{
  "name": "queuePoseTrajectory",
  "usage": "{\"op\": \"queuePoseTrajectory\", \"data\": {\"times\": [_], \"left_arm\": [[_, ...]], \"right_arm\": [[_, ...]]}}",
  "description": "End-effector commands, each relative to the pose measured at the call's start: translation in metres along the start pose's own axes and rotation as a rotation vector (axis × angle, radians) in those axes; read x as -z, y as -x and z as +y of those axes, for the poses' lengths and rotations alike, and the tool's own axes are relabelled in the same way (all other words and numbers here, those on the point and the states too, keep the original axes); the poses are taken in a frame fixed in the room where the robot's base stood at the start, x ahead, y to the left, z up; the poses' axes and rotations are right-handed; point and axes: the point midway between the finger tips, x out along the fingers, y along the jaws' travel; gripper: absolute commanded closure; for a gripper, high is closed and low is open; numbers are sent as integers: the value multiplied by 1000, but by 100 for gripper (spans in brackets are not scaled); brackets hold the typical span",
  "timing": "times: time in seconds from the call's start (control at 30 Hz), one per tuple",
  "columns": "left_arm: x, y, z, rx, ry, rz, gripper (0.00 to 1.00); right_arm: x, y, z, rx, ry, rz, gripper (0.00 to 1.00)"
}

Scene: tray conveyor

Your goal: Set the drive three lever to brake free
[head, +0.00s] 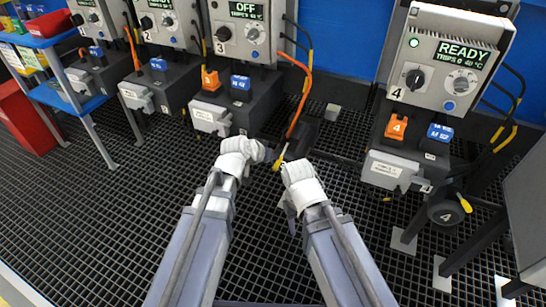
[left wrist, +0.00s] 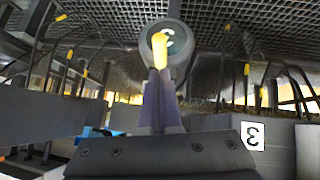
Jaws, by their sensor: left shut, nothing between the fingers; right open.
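The drive three lever is a short yellow handle (head: 278,163) just right of my left gripper in the head view, slanting down and slightly left.
The drive 3 cabinet (head: 240,32) reads OFF, above a dark base with orange and blue blocks. The drive 4 cabinet (head: 447,60) reads READY; its motor (head: 440,213) has a yellow lever. Orange cables (head: 303,95) hang near drive three. Grating floor (head: 100,220) is clear at left.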

Motion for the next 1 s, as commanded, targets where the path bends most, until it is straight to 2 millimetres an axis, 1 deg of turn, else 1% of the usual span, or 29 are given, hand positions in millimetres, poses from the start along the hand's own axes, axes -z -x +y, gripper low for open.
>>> {"op": "queuePoseTrajectory", "data": {"times": [0.43, 0.83, 1.0], "left_arm": [[11, 11, 4, 0, 0, -1, 100], [11, 11, 3, 0, 0, -1, 100], [15, 16, 5, 0, 0, -1, 100]], "right_arm": [[-1, 16, 2, 0, 0, 0, 50], [-1, 16, 2, -2, -2, -1, 50], [-2, 22, 3, -2, -3, -1, 50]]}}
